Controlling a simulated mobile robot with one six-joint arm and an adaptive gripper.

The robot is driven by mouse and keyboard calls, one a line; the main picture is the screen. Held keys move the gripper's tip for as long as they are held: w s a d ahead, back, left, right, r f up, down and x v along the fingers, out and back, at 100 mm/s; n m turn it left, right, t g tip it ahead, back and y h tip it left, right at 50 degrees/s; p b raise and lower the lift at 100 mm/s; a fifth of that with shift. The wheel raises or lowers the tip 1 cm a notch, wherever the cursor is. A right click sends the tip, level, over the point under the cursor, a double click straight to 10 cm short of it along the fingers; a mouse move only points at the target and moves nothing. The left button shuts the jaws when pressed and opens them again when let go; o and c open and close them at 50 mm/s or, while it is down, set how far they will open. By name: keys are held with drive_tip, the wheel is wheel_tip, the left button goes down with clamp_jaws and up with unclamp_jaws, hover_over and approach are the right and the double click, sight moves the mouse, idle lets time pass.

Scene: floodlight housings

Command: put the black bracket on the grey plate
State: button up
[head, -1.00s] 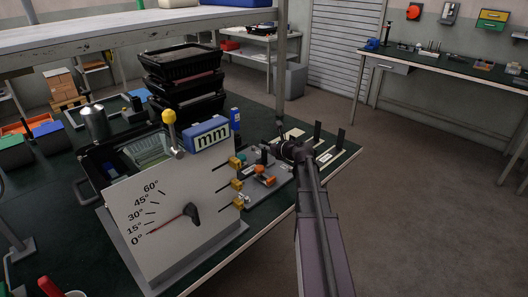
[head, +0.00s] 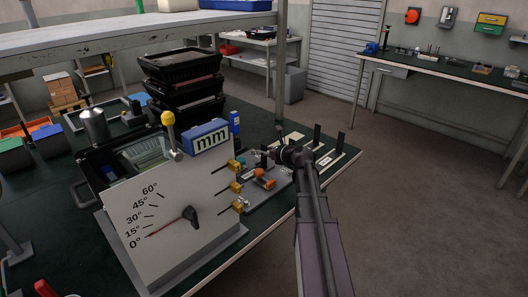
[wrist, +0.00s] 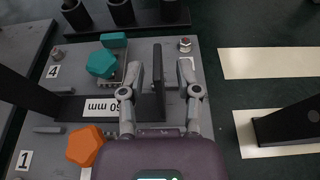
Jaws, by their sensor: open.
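The black bracket (wrist: 158,88) stands as a narrow upright piece over the grey plate (wrist: 205,140) in the wrist view. My gripper (wrist: 160,68) is open, with one finger on each side of this upright and small gaps visible. A black strip with a "60 mm" label (wrist: 100,108) lies to its left; the left finger hides where they may join. I cannot tell whether the bracket is fully seated. In the head view the grey plate (head: 252,198) lies beside the gauge panel, and my arm hides the fingertips.
Orange (wrist: 85,146) and teal (wrist: 101,64) knobs stand left of the fingers. Another black upright (wrist: 30,93) rises at the far left. To the right are an empty pale pad (wrist: 268,62) and another black bracket (wrist: 288,122) on a pad. The gauge panel (head: 160,215) stands left of my arm.

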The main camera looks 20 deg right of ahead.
drive_tip(key=shift+r, duration=0.1)
drive_tip(key=shift+r, duration=0.1)
drive_tip(key=p+v, duration=0.3)
drive_tip(key=v, duration=0.9)
drive_tip(key=shift+p, duration=0.35)
